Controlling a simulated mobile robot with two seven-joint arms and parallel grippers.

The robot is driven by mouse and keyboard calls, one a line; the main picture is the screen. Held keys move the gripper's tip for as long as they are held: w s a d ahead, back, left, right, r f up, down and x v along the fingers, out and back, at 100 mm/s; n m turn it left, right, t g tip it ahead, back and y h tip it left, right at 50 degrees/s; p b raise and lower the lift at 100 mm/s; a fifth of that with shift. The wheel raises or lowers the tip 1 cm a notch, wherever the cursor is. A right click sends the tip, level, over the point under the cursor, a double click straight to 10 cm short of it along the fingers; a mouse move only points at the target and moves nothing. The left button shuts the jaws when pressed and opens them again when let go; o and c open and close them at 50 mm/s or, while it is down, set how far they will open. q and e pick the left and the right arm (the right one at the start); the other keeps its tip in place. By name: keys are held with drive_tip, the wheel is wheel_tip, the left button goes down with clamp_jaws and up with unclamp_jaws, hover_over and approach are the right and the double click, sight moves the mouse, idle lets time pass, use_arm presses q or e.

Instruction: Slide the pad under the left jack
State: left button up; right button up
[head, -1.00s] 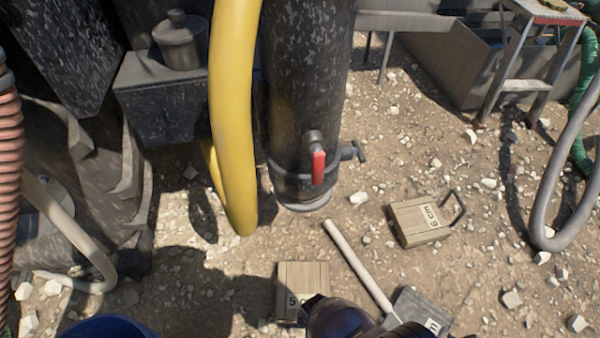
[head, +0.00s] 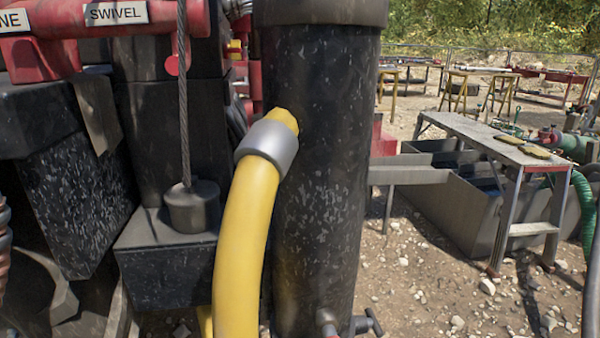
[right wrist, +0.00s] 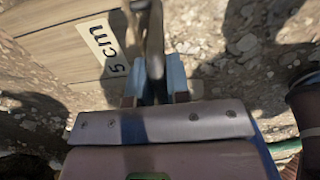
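A wooden pad (right wrist: 65,50) with a "5 cm" label fills the upper left of the right wrist view. A dark handle (right wrist: 155,40) at its right side runs between the blue fingers of my right gripper (right wrist: 160,78). The fingers are close on both sides of the handle and appear shut on it. I cannot tell whether the pad rests on the ground or is lifted. No jack can be clearly made out in the head view. Neither gripper shows in the head view, and my left gripper is in no current view.
A thick black column (head: 325,170) with a valve at its foot stands mid-view. A yellow hose (head: 243,240) hangs before it. Black machinery (head: 75,160) fills the left. A grey tank (head: 455,205) and a bench (head: 500,140) stand right, on open stony ground (head: 430,290).

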clamp_jaws()
drive_tip(key=shift+o, duration=1.3)
unclamp_jaws()
drive_tip(key=shift+w, duration=0.1)
drive_tip(key=o, duration=0.9)
